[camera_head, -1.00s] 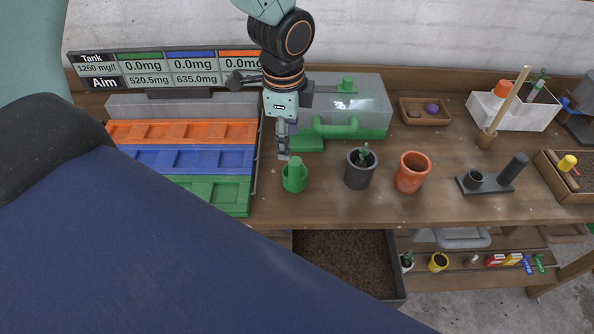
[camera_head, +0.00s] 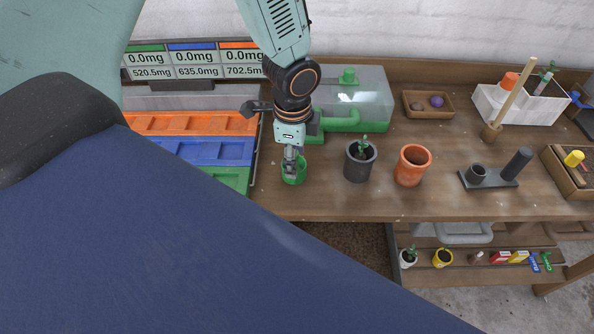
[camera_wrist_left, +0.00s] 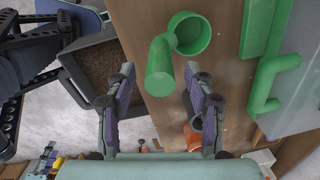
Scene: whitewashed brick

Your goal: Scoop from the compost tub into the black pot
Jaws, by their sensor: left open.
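A green scoop (camera_head: 293,173) stands on the bench. In the left wrist view its round open cup (camera_wrist_left: 190,33) and thick upright handle (camera_wrist_left: 160,72) show. My left gripper (camera_head: 291,158) is open, pointing down right over the scoop. In the wrist view my left gripper's fingertips (camera_wrist_left: 160,80) lie either side of the handle, apart from it. The black pot (camera_head: 360,168), holding a small seedling, stands just right of the scoop. The compost tub (camera_head: 345,228) of dark soil sits below the bench's front edge, partly hidden by my body; it also shows in the wrist view (camera_wrist_left: 95,68). My right gripper is out of view.
A terracotta pot (camera_head: 411,167) stands right of the black pot. A clear-topped green box (camera_head: 352,95) is behind the scoop, and coloured trays (camera_head: 190,124) lie to the left. A black stand (camera_head: 492,175) is further right. Small pots and packets line the lower shelf.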

